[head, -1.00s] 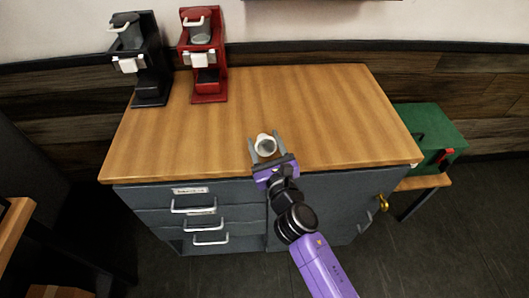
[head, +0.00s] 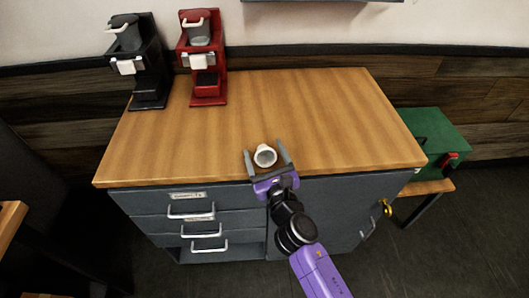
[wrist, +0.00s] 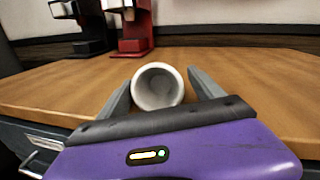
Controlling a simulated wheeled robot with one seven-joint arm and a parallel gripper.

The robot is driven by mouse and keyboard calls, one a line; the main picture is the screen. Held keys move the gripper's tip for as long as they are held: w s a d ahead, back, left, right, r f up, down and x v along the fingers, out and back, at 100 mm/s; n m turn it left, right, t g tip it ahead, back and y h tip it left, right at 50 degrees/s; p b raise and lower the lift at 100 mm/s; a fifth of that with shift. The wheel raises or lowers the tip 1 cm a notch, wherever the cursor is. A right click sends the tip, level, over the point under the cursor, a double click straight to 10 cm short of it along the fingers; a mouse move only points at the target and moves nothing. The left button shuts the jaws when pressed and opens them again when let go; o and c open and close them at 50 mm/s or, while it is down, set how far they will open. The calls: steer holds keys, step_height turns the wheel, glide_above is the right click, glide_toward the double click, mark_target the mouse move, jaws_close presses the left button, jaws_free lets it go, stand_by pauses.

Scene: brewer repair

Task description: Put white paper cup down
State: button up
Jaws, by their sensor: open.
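The white paper cup (head: 265,155) is on the wooden counter (head: 270,110) near its front edge. In the wrist view the cup (wrist: 158,87) shows its open mouth toward the camera. My gripper (head: 267,157) is open, with one grey finger on each side of the cup. In the head view there are gaps between the fingers and the cup. In the wrist view the fingers (wrist: 160,88) also stand apart, and the purple gripper body is in front of the cup.
A black brewer (head: 142,70) and a red brewer (head: 205,60) stand at the counter's back left. A green toolbox (head: 428,140) sits on a low bench at the right. Grey drawers (head: 190,215) are under the counter. The counter's middle and right are clear.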

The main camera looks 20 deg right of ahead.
steer(key=shift+r, duration=0.15)
steer(key=s+a, duration=0.1)
steer(key=s, duration=1.1)
steer(key=shift+a, duration=0.2)
